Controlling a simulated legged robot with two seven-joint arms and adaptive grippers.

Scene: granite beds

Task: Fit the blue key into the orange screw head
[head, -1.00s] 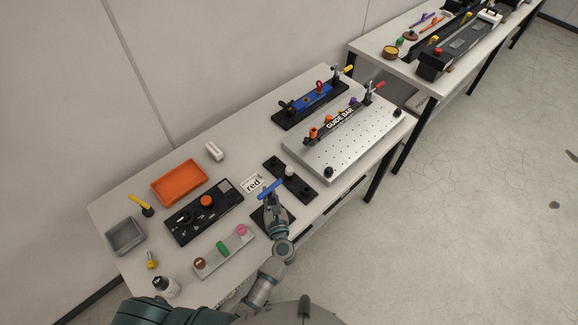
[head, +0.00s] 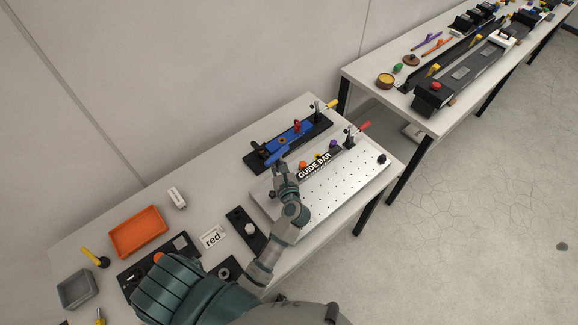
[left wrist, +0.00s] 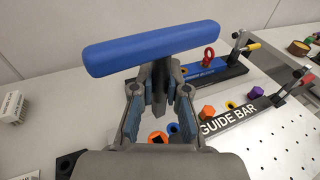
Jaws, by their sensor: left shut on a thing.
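My left gripper (head: 279,168) is shut on the shaft of the blue key (head: 277,155), a T-shaped tool held above the near left part of the metal plate. In the left wrist view, the key's blue handle (left wrist: 150,48) lies crosswise above the fingers (left wrist: 160,92), and its dark shaft runs down between them. An orange screw head (left wrist: 158,138) with a dark socket shows below, between the fingers; the key appears above it and apart from it. In the head view I cannot make this screw head out behind the gripper. My right gripper is not in view.
The perforated metal plate (head: 345,185) carries a GUIDE BAR block (head: 314,165) with orange, yellow and purple parts. Behind it is a blue fixture (head: 296,132) with a red ring.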

